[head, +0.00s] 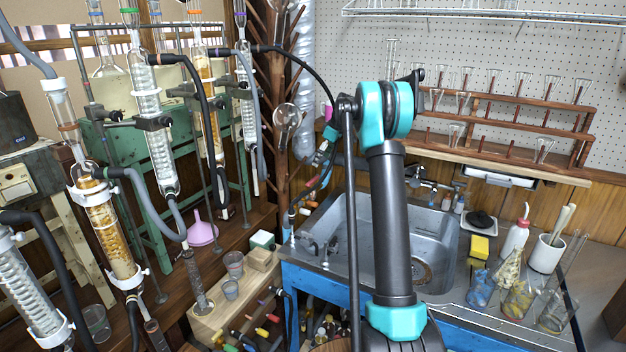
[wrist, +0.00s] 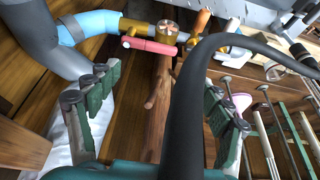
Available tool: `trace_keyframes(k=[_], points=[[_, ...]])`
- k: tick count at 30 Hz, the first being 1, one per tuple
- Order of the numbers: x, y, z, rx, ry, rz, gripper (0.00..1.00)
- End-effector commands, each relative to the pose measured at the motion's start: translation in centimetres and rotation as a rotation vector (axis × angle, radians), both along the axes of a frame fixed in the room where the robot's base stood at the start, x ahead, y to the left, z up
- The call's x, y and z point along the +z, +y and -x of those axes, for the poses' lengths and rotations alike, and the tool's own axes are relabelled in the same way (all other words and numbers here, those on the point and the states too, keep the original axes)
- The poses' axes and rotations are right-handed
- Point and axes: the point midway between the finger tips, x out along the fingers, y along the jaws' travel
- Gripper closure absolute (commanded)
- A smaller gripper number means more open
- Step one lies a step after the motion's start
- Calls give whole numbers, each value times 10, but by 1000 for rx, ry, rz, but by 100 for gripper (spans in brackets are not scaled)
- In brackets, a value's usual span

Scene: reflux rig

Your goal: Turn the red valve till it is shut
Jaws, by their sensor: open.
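A pinkish-red lever (wrist: 150,46) shows in the wrist view at upper centre. The lever is apart from both fingers.
A thick black hose (wrist: 185,110) crosses close in front of the wrist camera, between the fingers. A wooden branched post (wrist: 160,95) stands behind it. In the head view, glass condensers (head: 145,95) stand at left, a steel sink (head: 350,240) and glassware racks (head: 510,115) at right.

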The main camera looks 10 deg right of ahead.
Motion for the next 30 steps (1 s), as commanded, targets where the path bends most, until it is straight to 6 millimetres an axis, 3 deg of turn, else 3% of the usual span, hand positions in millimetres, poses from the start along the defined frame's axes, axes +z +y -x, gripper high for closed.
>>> trace_keyframes(k=[9,15,21,30], points=[[-59,20,-14,0,1,-1,21],[-88,30,-21,1,0,0,21],[-103,34,-25,-1,0,0,21],[-106,35,-25,-1,0,0,21]])
